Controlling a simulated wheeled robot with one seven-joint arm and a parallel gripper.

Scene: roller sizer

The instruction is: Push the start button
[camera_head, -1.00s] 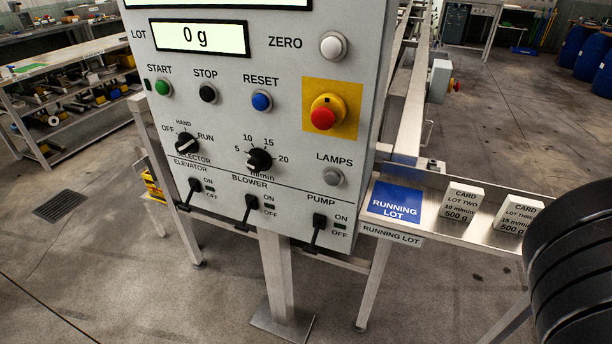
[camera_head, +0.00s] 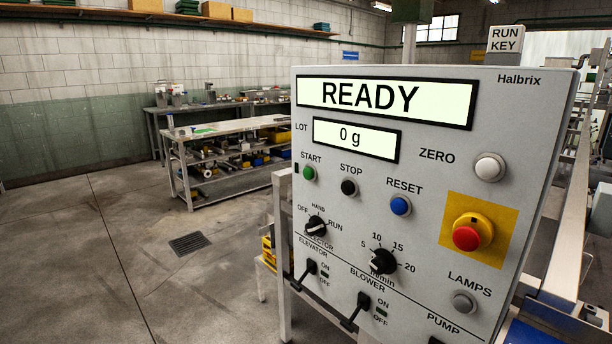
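The control panel (camera_head: 440,140) fills the right half of the head view. Its green START button (camera_head: 309,173) sits at the panel's left, under the word START. The upper display (camera_head: 385,96) reads READY, and the LOT display (camera_head: 355,140) reads 0 g. The black STOP button (camera_head: 349,187) and blue RESET button (camera_head: 401,205) are to the right of START. The selector knob (camera_head: 316,226) is below START, with its pointer towards RUN. My gripper is not in this view.
A red emergency knob (camera_head: 467,236) on a yellow plate and a white ZERO button (camera_head: 489,167) are on the panel's right. ELEVATOR (camera_head: 306,272) and BLOWER (camera_head: 357,309) levers stick out below. Workbenches (camera_head: 228,150) stand behind. The floor at left is clear.

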